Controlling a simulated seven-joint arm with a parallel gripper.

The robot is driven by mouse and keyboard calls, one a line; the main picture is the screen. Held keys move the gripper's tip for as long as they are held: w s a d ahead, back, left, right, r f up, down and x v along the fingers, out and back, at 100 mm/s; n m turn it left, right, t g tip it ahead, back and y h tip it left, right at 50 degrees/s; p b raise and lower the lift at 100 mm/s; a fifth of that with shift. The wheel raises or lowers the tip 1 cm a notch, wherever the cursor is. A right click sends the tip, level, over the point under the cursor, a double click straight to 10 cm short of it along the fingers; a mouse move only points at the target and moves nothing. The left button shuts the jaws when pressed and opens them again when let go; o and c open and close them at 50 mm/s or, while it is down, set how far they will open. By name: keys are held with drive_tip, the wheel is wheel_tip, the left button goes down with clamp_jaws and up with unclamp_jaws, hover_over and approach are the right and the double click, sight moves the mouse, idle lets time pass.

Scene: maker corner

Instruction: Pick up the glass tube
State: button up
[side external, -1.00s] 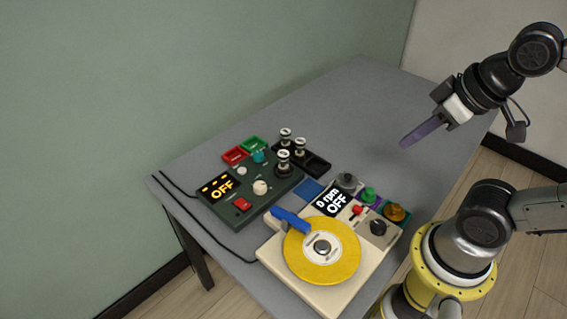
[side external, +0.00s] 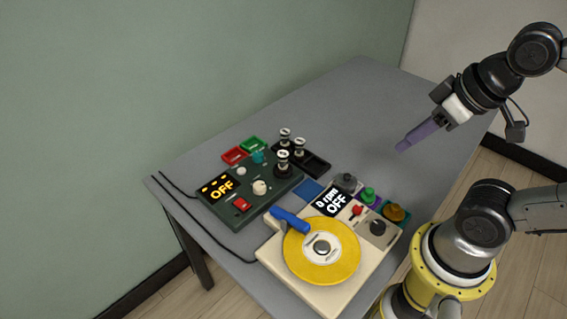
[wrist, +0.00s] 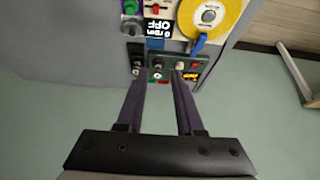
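Small upright parts with pale tops and dark bases stand at the right end of the dark green box: one at the back (side external: 285,136), one at the right (side external: 299,148) and one in front (side external: 283,160). They look like tubes, but I cannot tell which is the glass tube or whether they are clear glass. My gripper (side external: 402,147) hangs above the table to their right, well apart from them. In the wrist view my gripper (wrist: 162,76) has its two purple fingers apart with nothing held between them. The small parts show beyond the fingertips, partly hidden.
The dark green box (side external: 228,212) has an "OFF" display, knobs, and red and green trays (side external: 251,144) behind. A cream machine (side external: 303,293) with a yellow disc (side external: 340,268), blue arm and "0 rpm OFF" display stands in front. The table's back right (side external: 350,95) is clear.

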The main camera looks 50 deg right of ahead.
drive_tip(key=o, duration=0.6)
drive_tip(key=shift+c, duration=0.2)
